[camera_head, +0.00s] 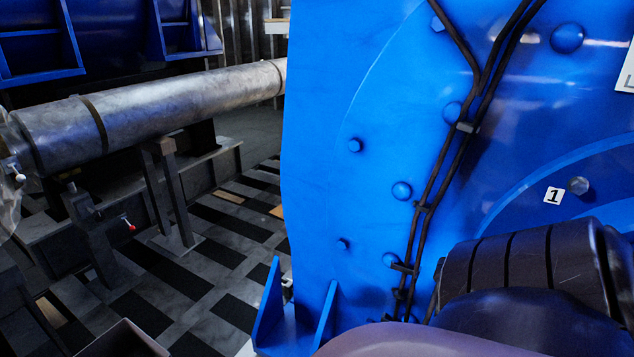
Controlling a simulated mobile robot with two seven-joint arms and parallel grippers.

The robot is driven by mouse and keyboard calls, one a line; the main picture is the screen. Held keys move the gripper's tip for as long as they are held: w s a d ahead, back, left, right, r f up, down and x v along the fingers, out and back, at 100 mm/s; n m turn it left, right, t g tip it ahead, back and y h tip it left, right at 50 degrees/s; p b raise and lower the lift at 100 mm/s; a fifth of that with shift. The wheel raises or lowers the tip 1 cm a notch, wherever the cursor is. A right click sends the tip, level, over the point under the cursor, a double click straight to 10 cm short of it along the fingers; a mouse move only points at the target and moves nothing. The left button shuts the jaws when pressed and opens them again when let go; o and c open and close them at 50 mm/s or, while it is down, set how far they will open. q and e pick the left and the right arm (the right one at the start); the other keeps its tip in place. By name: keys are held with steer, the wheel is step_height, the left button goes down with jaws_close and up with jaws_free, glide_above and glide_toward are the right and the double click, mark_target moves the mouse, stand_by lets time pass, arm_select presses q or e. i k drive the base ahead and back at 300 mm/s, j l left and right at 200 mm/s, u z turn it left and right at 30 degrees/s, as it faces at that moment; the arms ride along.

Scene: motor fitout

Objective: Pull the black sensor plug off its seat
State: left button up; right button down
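I cannot make out the black sensor plug or its seat for certain. The blue motor housing (330,100) fills the middle and right of the head view. Black cables (437,185) run down its face, held by small clips, and their lower ends pass out of sight behind dark shapes at the bottom. A hexagonal metal fitting (578,186) sits beside a white label marked 1 (553,195) on the right. Neither of my grippers is in view.
A long silver shaft (170,108) lies on supports at the left. The tiled floor (215,265) shows bare patches between it and the housing. A blue ribbed foot (270,318) juts out at the housing's base. A grey box edge (122,338) shows at bottom left.

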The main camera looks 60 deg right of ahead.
mark_target(437, 273)
steer(key=z, duration=2.65)
